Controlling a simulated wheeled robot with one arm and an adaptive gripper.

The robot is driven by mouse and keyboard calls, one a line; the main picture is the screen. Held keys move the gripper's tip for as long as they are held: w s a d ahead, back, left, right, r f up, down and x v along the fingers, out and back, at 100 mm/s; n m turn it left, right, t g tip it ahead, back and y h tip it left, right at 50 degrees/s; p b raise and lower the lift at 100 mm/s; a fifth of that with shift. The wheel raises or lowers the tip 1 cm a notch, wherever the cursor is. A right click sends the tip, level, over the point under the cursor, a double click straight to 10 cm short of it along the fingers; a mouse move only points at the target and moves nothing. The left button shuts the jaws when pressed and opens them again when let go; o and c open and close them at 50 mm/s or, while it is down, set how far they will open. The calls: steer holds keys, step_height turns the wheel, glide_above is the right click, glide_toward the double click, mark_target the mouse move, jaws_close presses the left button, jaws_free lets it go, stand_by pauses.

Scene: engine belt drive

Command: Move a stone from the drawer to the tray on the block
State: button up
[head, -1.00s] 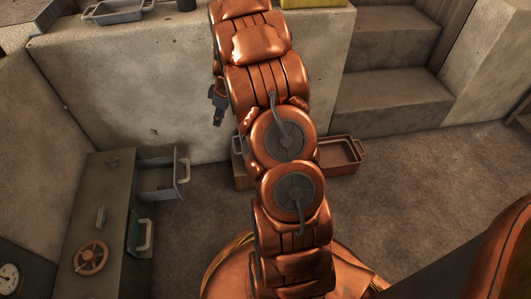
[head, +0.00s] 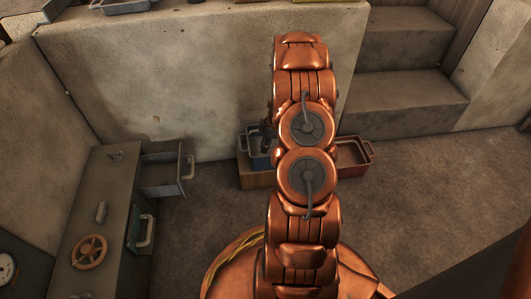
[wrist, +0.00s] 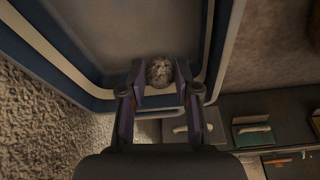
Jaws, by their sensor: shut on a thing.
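My gripper (wrist: 158,88) is shut on a rough grey stone (wrist: 159,72), which sits between its fingertips in the wrist view. The stone is over the inside of a blue tray with a pale rim, near one end wall (wrist: 140,105); I cannot tell whether it touches the tray floor. In the head view the blue tray (head: 259,161) stands on a wooden block (head: 257,180), partly hidden by my arm. My gripper there (head: 268,130) is mostly hidden behind the arm. The open grey drawer (head: 163,177) juts from the cabinet at the left; its inside shows no clear stone.
A red-brown tray (head: 354,154) lies right of the block, partly behind my arm. The dark cabinet (head: 103,215) carries a handwheel (head: 89,252) and a second, green-fronted drawer (head: 143,234). A concrete wall (head: 190,90) stands behind the block, with steps (head: 405,105) at the right.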

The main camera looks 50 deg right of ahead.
steer(key=shift+f+b, duration=0.7)
steer(key=shift+f, duration=1.25)
steer(key=shift+f, duration=0.15)
steer(key=o, duration=1.1)
steer(key=shift+c, duration=0.2)
